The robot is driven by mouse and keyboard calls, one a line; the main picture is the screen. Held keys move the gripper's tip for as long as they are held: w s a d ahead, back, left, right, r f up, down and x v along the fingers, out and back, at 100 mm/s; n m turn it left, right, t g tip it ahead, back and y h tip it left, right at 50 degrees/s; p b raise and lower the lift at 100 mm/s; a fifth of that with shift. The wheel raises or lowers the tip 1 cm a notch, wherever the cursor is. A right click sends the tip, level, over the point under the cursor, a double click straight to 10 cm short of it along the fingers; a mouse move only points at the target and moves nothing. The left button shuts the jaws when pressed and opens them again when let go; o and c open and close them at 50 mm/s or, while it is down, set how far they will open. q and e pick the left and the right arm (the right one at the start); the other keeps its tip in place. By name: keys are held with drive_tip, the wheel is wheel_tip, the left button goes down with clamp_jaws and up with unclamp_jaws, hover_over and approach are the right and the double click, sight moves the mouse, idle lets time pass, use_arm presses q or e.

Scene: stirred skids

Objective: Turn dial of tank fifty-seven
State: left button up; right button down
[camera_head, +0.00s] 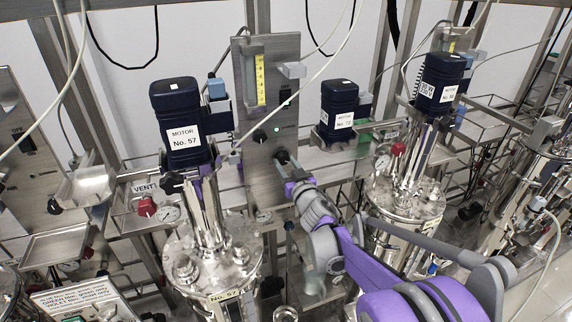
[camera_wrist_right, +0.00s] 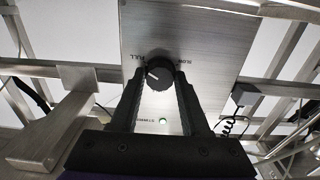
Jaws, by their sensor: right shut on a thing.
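Tank fifty-seven (camera_head: 215,262) is a shiny steel vessel, with a dark blue motor (camera_head: 175,105) labelled "MOTOR No. 57" above it. Behind and right of the motor stands a steel control panel (camera_head: 262,185). My right gripper (camera_head: 284,163) reaches the lower part of this panel. In the right wrist view its two dark fingers (camera_wrist_right: 160,88) are closed around a round black dial (camera_wrist_right: 159,72) with a white pointer line. "FULL" and "SLOW" markings flank the dial. The fingers hide its sides. My left gripper is not in view.
A yellow scale (camera_head: 260,80) is higher up. Tank seventy-two's motor (camera_head: 339,110) and another steel tank (camera_head: 405,200) stand right, close to my arm. Loose cables hang overhead.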

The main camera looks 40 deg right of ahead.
drive_tip(key=shift+n, duration=0.4)
drive_tip(key=shift+n+b, duration=0.3)
drive_tip(key=shift+n, duration=0.7)
drive_tip(key=n, duration=0.2)
drive_tip(key=shift+n, duration=0.4)
drive_tip(key=n, duration=0.2)
drive_tip(key=shift+n, duration=0.4)
drive_tip(key=n, duration=0.3)
drive_tip(key=shift+n, duration=0.3)
drive_tip(key=n, duration=0.6)
drive_tip(key=shift+d+r+p, duration=0.1)
drive_tip(key=shift+r+p, duration=0.05)
drive_tip(key=shift+p, duration=0.25)
drive_tip(key=n+p, duration=0.1)
drive_tip(key=n, duration=0.4)
drive_tip(key=shift+n, duration=0.4)
